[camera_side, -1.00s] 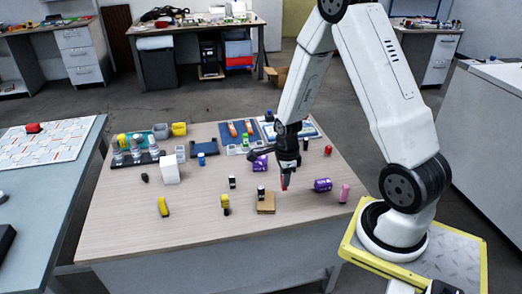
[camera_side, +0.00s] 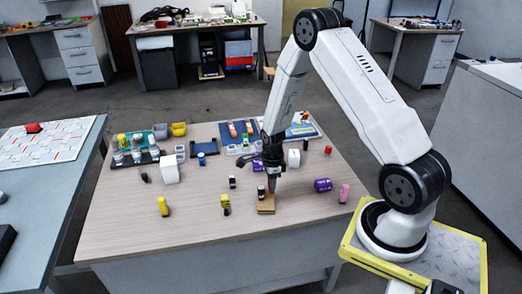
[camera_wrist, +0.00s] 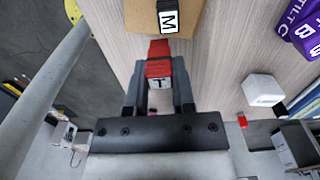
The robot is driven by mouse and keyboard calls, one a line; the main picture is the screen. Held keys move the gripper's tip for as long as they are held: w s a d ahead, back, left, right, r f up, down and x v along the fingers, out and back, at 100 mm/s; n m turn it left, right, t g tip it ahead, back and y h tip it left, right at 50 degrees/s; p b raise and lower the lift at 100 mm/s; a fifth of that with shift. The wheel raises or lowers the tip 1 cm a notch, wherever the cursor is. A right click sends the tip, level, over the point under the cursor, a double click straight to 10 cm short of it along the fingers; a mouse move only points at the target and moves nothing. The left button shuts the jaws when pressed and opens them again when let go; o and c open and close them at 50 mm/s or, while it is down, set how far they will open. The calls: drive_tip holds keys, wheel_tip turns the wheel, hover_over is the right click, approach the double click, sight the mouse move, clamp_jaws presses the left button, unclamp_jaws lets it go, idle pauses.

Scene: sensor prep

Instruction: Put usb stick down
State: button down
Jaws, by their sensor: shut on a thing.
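My gripper (camera_side: 271,186) points down in the side view, close over the small brown block (camera_side: 266,208). In the wrist view my gripper (camera_wrist: 159,84) is shut on a red usb stick (camera_wrist: 158,67) with a white lettered end between the fingers. The red end points toward the brown block (camera_wrist: 140,17), at the top of the picture. A small black and white piece marked M (camera_wrist: 168,18) is on the block; it shows in the side view (camera_side: 261,192) just left of my fingers. Whether the stick touches the block cannot be told.
A purple can (camera_side: 323,185) and a pink bottle (camera_side: 344,193) stand to the right. A white cube (camera_side: 294,158) is behind my gripper. Yellow pieces (camera_side: 163,206) and a yellow-black one (camera_side: 225,205) are to the left. The table (camera_side: 130,235) is clear at the front left.

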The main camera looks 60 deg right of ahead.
drive_tip(key=shift+w+f, duration=0.2)
drive_tip(key=shift+f, duration=1.55)
drive_tip(key=shift+f, duration=0.15)
drive_tip(key=shift+c, duration=2.3)
unclamp_jaws()
drive_tip(key=shift+r, duration=0.2)
drive_tip(key=shift+r, duration=6)
